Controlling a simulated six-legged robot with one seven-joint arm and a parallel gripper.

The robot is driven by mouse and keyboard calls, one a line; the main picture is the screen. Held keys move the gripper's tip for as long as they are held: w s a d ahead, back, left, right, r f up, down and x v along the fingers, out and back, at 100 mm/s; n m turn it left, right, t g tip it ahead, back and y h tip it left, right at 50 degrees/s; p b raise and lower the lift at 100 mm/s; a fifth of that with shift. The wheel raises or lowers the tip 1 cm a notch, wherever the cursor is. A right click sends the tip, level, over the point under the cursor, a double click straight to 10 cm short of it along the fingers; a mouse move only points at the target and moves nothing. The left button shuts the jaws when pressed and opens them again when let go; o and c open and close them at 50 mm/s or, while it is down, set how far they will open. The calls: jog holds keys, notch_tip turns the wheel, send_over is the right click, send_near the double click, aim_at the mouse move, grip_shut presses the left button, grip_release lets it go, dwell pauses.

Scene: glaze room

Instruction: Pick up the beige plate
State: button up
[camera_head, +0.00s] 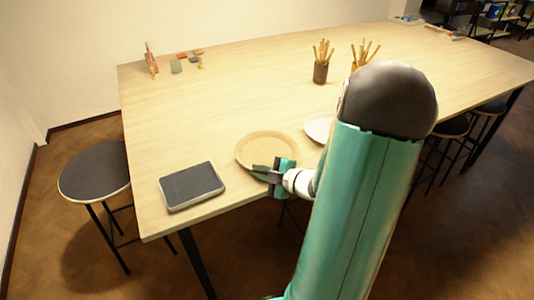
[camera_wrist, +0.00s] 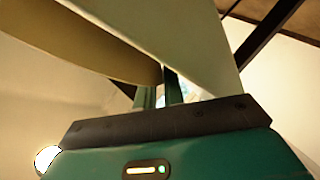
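The beige plate (camera_head: 267,146) lies on the light wooden table (camera_head: 225,104) near its front edge. My gripper (camera_head: 262,170) is at the plate's near rim, with a dark finger overlapping the rim in the head view. In the wrist view, the two fingers (camera_wrist: 161,92) stand with a narrow gap between them. A tan surface (camera_wrist: 70,43), seemingly the plate, comes down to them from the upper left. The fingertips are partly hidden, so I cannot tell whether they grip the rim. No lift of the plate is visible.
A dark grey tray (camera_head: 191,186) lies left of the plate. A white plate (camera_head: 318,128) is close on the right, partly hidden by my arm. Pots of sticks (camera_head: 321,70) stand farther back. A stool (camera_head: 95,171) stands at the table's left. The table's middle left is clear.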

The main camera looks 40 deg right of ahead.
grip_shut()
